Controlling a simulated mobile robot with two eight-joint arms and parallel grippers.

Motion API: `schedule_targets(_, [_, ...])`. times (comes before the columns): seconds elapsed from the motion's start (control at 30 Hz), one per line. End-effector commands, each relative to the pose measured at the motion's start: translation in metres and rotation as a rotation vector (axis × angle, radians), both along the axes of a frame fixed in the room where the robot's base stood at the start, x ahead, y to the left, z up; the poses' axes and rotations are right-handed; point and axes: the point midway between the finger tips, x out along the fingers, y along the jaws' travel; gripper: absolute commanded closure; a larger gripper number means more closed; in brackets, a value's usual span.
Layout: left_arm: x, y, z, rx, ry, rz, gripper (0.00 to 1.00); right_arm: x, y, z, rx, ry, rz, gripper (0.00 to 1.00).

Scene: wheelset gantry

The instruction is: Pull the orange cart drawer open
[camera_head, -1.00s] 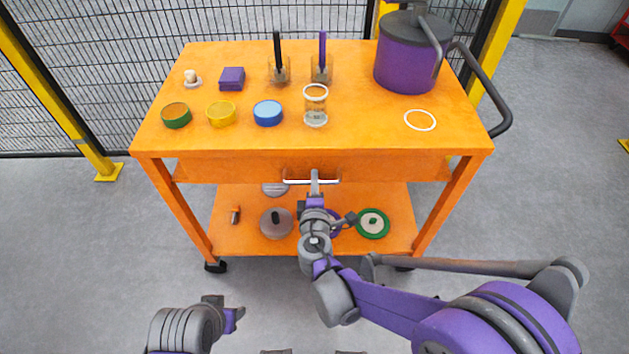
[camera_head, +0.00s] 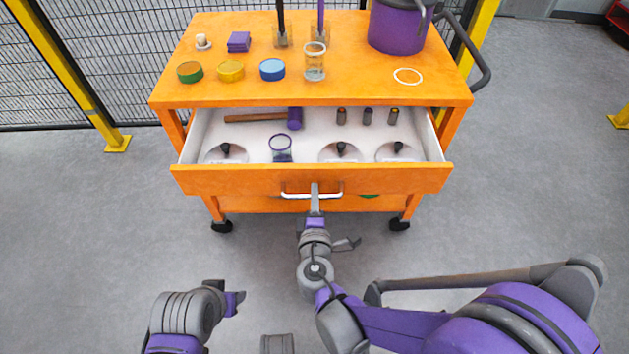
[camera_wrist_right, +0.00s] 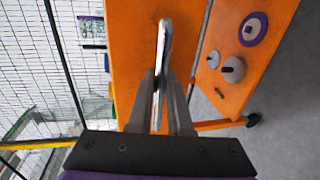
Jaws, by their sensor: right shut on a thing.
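The orange cart (camera_head: 400,97) stands ahead of me. Its drawer (camera_head: 230,182) is out toward me, and its white inside shows. A light metal bar handle (camera_head: 334,190) sits at the middle of the drawer front. My right gripper (camera_head: 314,188) is shut on the handle; in the right wrist view the fingers (camera_wrist_right: 160,100) close around the handle (camera_wrist_right: 163,45). My left gripper (camera_head: 238,298) is at the lower left, away from the cart, and its jaws are too unclear to judge.
The drawer holds a hammer (camera_head: 294,118), a glass with a purple rim (camera_head: 281,150) and several small dark-knobbed items. Round tins, glasses and a purple pot (camera_head: 398,28) stand on the cart top. A mesh fence (camera_head: 90,55) is behind. Grey floor is clear around the cart.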

Motion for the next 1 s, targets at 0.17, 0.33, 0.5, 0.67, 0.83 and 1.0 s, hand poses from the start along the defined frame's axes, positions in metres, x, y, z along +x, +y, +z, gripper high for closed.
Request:
schedule_targets(0.17, [0.0, 0.0, 0.0, 0.0, 0.0, 0.0, 0.5, -0.032, 0.001, 0.001, -0.001, -0.001, 0.003, 1.0])
schedule_targets(0.33, [0.0, 0.0, -0.001, 0.0, 0.0, 0.0, 0.5, -0.05, 0.0, 0.0, -0.001, -0.001, 0.002, 1.0])
schedule_targets(0.5, [0.0, 0.0, -0.001, 0.0, 0.0, 0.0, 0.5, -0.058, 0.0, 0.0, -0.001, -0.001, 0.001, 1.0])
schedule_targets(0.67, [0.0, 0.0, -0.001, 0.0, 0.0, 0.0, 0.5, -0.059, 0.0, 0.0, -0.001, -0.001, 0.0, 1.0])
schedule_targets(0.83, [0.0, 0.0, -0.001, 0.0, 0.0, 0.0, 0.5, -0.059, 0.0, 0.0, -0.001, -0.001, 0.0, 1.0])
schedule_targets(1.0, [0.0, 0.0, -0.001, 0.0, 0.0, 0.0, 0.5, -0.059, 0.0, 0.0, -0.001, -0.001, 0.0, 0.63])
